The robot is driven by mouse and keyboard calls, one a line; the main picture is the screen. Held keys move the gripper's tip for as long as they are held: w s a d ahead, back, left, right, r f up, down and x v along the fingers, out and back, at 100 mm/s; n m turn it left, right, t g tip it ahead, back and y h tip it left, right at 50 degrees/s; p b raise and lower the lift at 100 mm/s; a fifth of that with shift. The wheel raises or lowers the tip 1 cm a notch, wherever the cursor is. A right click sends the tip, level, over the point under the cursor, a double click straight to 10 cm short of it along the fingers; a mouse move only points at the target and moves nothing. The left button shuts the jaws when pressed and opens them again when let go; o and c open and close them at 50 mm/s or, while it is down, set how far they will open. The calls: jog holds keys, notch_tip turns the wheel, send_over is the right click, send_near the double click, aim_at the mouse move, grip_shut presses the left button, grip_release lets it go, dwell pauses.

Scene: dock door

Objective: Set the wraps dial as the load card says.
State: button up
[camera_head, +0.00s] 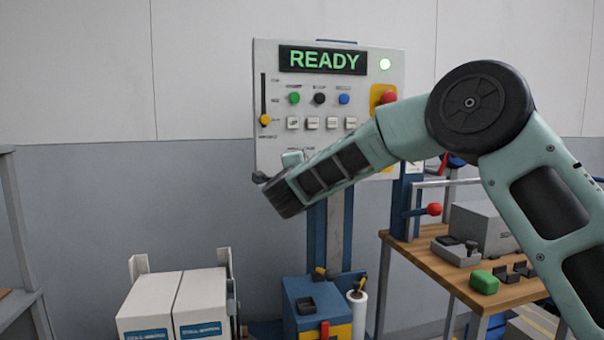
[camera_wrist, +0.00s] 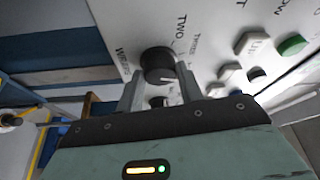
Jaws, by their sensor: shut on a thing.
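The control panel (camera_head: 335,85) is a pale board on a blue post, with a lit green READY sign (camera_head: 323,60). In the wrist view the round black wraps dial (camera_wrist: 157,62) stands on the white panel face (camera_wrist: 120,25). My gripper (camera_wrist: 160,82) is shut on it, one finger at each side. TWO is printed beside the dial, with a partly legible word like THREE near it. A pale mark shows on the dial, but I cannot tell which word it points to. In the head view my wrist hides the dial. I cannot make out a readable load card.
The panel also has a slider with a yellow knob (camera_head: 265,120), several buttons and a red stop button (camera_head: 388,97). White boxes (camera_head: 175,303) stand below left. A wooden bench (camera_head: 465,270) with a green block (camera_head: 484,282) stands at right.

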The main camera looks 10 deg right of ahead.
jog(key=shift+d, duration=0.1)
dwell(0.5)
jog(key=o, duration=1)
jog(key=b+v, duration=0.2)
jog(key=v, duration=1.5)
jog(key=shift+s+r+b, duration=0.15)
jog(key=shift+s+b, duration=0.05)
jog(key=shift+b, duration=0.1)
